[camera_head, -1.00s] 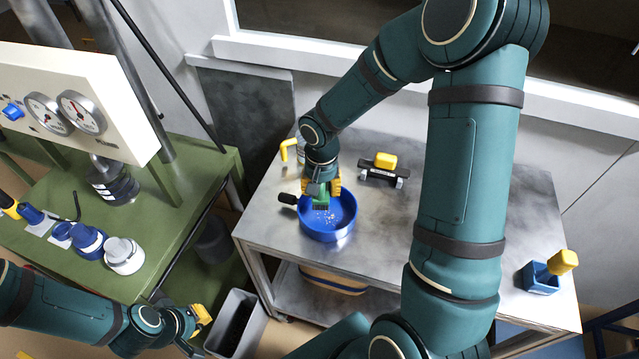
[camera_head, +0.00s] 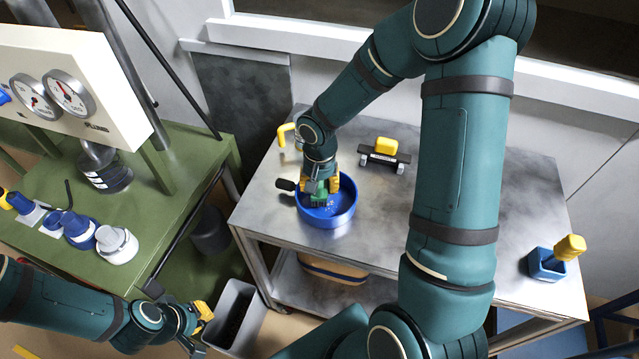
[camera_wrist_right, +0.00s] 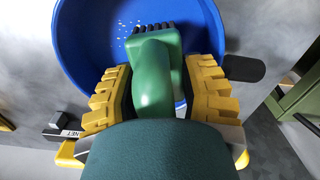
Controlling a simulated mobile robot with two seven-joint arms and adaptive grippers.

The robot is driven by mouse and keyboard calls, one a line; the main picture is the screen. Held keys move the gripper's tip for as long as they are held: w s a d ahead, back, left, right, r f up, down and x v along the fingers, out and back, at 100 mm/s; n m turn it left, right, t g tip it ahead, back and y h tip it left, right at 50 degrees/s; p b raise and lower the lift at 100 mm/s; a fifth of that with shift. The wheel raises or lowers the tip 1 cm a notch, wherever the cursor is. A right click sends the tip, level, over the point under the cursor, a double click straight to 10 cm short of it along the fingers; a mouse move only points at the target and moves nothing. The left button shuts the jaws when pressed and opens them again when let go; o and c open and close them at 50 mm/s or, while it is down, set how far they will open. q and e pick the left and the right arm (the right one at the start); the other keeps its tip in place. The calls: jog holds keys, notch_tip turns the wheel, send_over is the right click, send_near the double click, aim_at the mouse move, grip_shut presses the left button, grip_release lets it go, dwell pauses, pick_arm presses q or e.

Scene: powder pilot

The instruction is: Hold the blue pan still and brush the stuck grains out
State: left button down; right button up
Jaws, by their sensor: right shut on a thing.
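The blue pan (camera_head: 343,217) stands on the grey metal table, its black handle (camera_head: 285,185) pointing left. My right gripper (camera_head: 320,187) is shut on a green brush (camera_head: 319,198) and holds it inside the pan. In the right wrist view the brush (camera_wrist_right: 153,75) sits between the yellow fingers, its dark bristles towards the pan floor. Pale grains (camera_wrist_right: 136,24) lie on the floor of the blue pan (camera_wrist_right: 85,40) beside the bristles. My left gripper (camera_head: 198,328) is low at the left, away from the pan, its yellow fingers apart and nothing between them.
A dark rack with a yellow block (camera_head: 384,148) stands behind the pan. A blue holder with a yellow-handled tool (camera_head: 547,265) is at the table's right. A green bench (camera_head: 150,215) with jars and gauges is at left. A grey bin (camera_head: 235,315) stands on the floor between.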

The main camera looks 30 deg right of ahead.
aim_at(333, 202)
jog(key=shift+f, duration=0.15)
dwell(0.3)
jog(key=shift+s+d+b, duration=0.4)
jog(key=shift+s+d, duration=0.75)
jog(key=shift+s, duration=0.25)
jog(key=shift+f+b, duration=0.15)
jog(key=shift+b, duration=0.25)
jog(key=shift+w+a+b, duration=0.35)
jog(key=shift+w+a, duration=0.8)
jog(key=shift+w, duration=0.25)
jog(key=shift+r, duration=0.2)
jog(key=shift+r+p, duration=2.05)
jog(key=shift+r, duration=0.9)
